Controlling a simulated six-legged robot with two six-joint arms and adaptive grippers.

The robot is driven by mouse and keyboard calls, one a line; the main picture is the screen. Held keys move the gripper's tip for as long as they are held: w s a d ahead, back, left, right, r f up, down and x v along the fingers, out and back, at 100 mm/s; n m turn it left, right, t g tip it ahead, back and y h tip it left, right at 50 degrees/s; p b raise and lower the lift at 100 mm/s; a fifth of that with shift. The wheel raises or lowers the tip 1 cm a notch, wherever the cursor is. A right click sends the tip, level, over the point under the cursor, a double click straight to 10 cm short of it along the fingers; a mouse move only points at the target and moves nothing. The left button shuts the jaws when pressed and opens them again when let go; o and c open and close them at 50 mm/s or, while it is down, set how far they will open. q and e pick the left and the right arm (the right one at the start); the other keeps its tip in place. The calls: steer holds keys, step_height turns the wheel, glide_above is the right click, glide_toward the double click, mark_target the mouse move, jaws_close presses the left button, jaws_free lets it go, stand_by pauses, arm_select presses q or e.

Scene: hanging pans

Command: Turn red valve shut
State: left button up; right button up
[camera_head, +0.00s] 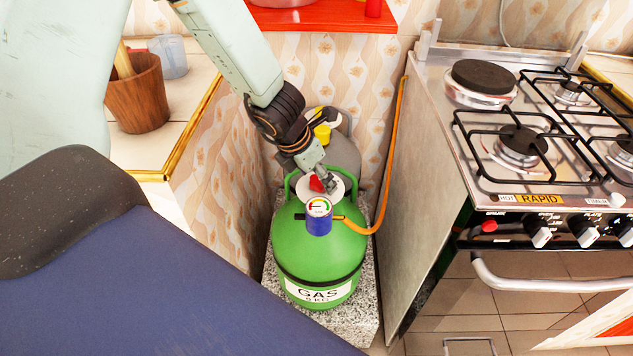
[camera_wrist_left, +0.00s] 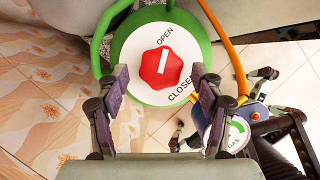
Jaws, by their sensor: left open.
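The red valve (camera_head: 317,184) is a lobed knob on a white round plate on top of a green gas bottle (camera_head: 300,255). In the left wrist view, the red valve (camera_wrist_left: 161,68) has a white bar that points up, tilted slightly right, towards the word OPEN; the word CLOSED is at the lower right of the plate. My left gripper (camera_head: 323,180) is over the valve. In its wrist view, the left gripper (camera_wrist_left: 160,78) is open, with one finger on each side of the knob and a visible gap to both.
A blue regulator with a gauge (camera_head: 319,216) sits in front of the valve. An orange hose (camera_head: 388,160) runs from it up along the stove cabinet. A grey bottle (camera_head: 343,152) stands behind. The tiled counter (camera_head: 190,95) and stove (camera_head: 480,115) flank the narrow space.

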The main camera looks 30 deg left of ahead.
arm_select(q)
steer(key=shift+w+d+f, duration=0.15)
steer(key=shift+w+f, duration=0.1)
steer(key=shift+f, duration=0.05)
steer(key=shift+s+r, duration=0.1)
steer(key=shift+s, duration=0.1)
steer(key=shift+w, duration=0.15)
steer(key=c, duration=1.1)
steer(key=shift+c, duration=0.2)
